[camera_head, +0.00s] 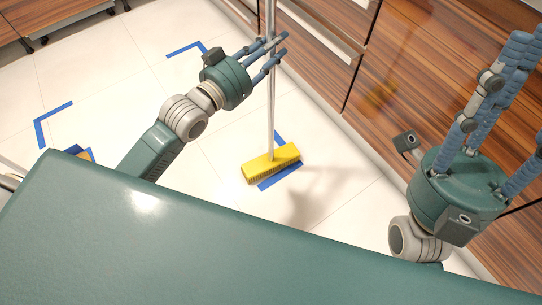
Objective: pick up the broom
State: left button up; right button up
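The broom stands nearly upright on the floor by the cabinets, with a grey handle (271,112) and a yellow brush head (270,161). The top of the handle is out of view. My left gripper (275,49) is at the handle, with its straight blue fingers spread and reaching past it on either side. I cannot tell whether any finger touches the handle. My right gripper (525,100) is at the right edge, fingers spread and pointing up, empty and away from the broom.
Wood-grain cabinets (410,60) with long handles run along the right side. Blue tape corners (50,122) mark the pale tiled floor (110,75). A strip of blue tape (280,177) lies by the brush head. Wheeled wooden furniture (60,12) stands at the top left.

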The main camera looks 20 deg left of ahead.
pick_arm(q)
grip_shut()
jog(key=shift+r, duration=0.1)
